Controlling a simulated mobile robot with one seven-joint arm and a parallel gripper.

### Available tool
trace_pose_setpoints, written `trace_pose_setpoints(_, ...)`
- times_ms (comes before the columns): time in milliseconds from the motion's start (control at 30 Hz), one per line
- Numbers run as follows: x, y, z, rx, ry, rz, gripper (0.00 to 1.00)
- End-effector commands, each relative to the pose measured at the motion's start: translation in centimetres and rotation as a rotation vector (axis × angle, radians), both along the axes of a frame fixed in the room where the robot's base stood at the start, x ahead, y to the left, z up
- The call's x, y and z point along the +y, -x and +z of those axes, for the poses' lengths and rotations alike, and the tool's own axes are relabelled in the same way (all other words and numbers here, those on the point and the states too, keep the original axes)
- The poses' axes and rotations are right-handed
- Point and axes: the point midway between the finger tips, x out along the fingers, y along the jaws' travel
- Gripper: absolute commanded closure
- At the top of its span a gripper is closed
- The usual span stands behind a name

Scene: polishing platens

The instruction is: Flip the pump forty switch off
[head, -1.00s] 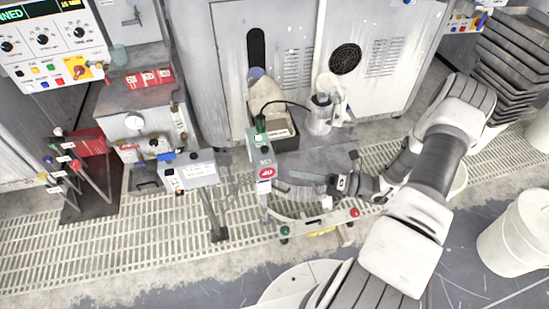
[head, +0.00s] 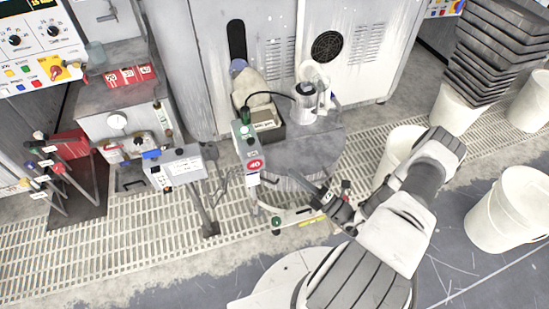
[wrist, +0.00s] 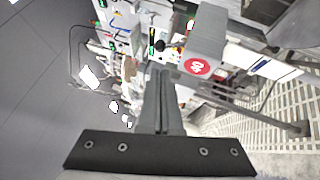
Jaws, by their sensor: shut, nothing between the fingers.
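The pump forty box is a narrow grey box with a red round "40" label (head: 255,165), standing at the front left of a round grey table. The label also shows in the wrist view (wrist: 198,67), on the grey box (wrist: 206,40) right of my fingers. A green-topped part (head: 245,130) sits on the box's upper end. I cannot make out the switch lever or its position. My gripper (head: 302,182) is shut and empty, pointing left toward the box from the table's front right. In the wrist view its closed fingers (wrist: 161,78) appear left of the label, apparently apart from the box.
Left stand a grey panel on a post (head: 178,168) and a rack of coloured-knob levers (head: 62,165). White buckets (head: 508,210) stand right. Grating floor lies around.

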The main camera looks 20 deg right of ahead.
Motion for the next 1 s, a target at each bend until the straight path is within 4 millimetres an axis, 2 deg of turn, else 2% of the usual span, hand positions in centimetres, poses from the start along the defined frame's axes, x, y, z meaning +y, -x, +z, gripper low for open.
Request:
trace_pose_setpoints(167,1.6,-2.1,0.6,-0.002,0.000,0.005,1.00)
trace_pose_setpoints(400,4.4,-6.3,1.8,-0.003,0.001,0.005,1.00)
trace_pose_setpoints(600,6.3,-9.2,2.7,-0.002,0.001,0.004,1.00)
trace_pose_setpoints(800,7.3,-10.6,3.1,-0.001,0.001,0.002,1.00)
trace_pose_setpoints(1000,7.4,-10.9,3.3,0.000,0.002,0.001,1.00)
